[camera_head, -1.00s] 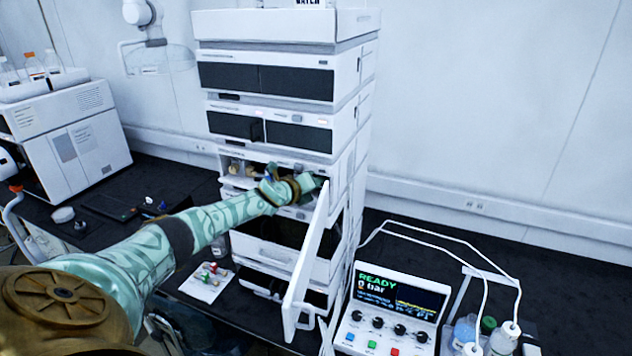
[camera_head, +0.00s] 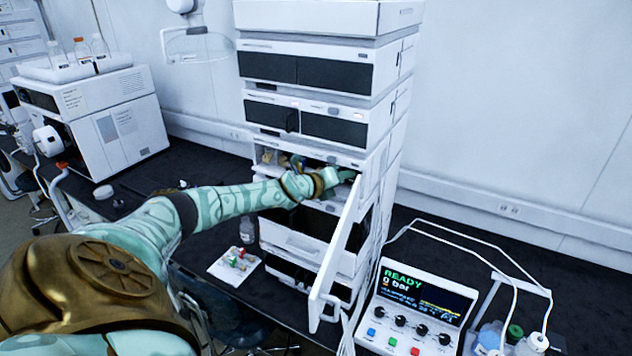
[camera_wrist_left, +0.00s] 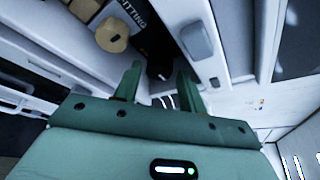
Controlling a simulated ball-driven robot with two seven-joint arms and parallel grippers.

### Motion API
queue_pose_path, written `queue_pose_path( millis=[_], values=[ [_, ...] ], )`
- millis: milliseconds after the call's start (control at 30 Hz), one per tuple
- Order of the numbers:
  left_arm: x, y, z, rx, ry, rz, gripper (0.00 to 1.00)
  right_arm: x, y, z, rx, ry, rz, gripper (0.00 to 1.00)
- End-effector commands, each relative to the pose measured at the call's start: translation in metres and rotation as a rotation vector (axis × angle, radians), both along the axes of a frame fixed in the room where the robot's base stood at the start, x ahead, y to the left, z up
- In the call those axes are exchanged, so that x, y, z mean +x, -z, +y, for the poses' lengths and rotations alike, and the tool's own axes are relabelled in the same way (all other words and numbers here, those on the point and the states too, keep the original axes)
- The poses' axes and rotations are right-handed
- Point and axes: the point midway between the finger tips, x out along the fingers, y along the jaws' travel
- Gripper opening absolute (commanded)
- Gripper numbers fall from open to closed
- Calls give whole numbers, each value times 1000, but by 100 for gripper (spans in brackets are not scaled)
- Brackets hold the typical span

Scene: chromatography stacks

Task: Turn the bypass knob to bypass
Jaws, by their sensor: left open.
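My left gripper (camera_head: 346,176) reaches into the open bay in the middle of the module stack (camera_head: 385,190). In the left wrist view the left gripper (camera_wrist_left: 158,88) is open, its two green fingers apart with nothing held. A small dark knob (camera_wrist_left: 158,71) shows just beyond the gap between the fingertips, apparently on a dark panel; I cannot read its marking or setting, nor tell whether the fingers touch it. A tan round knob (camera_wrist_left: 112,35) sits up and left of the fingers, beside a label reading "FITTING". In the head view my arm hides most of the bay.
An open white door (camera_head: 338,255) hangs to the right of my left forearm. A control box (camera_head: 418,310) reading "READY 0 bar" stands right of the stack. A white card with small coloured parts (camera_head: 236,264) lies on the dark bench, left of the stack.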

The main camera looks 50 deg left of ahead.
Motion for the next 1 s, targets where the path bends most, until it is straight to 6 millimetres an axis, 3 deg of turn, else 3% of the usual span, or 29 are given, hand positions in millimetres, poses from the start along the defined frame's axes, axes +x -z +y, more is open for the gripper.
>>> queue_pose_path(
  millis=[167, 433, 633, 1000],
  values=[
    [-43, -10, 1, 4, 0, 6, 41, 0, 2, 1, 1, 0, 0, 36],
    [-102, -22, -1, 5, -1, 7, 41, -1, 29, 2, 3, 1, 1, 36],
    [-118, -30, -1, 3, -2, 3, 41, -1, 41, 2, 3, 0, 1, 36],
    [-121, -35, -3, 0, -1, 0, 41, -1, 41, 2, 3, 0, 2, 36]
  ],
)
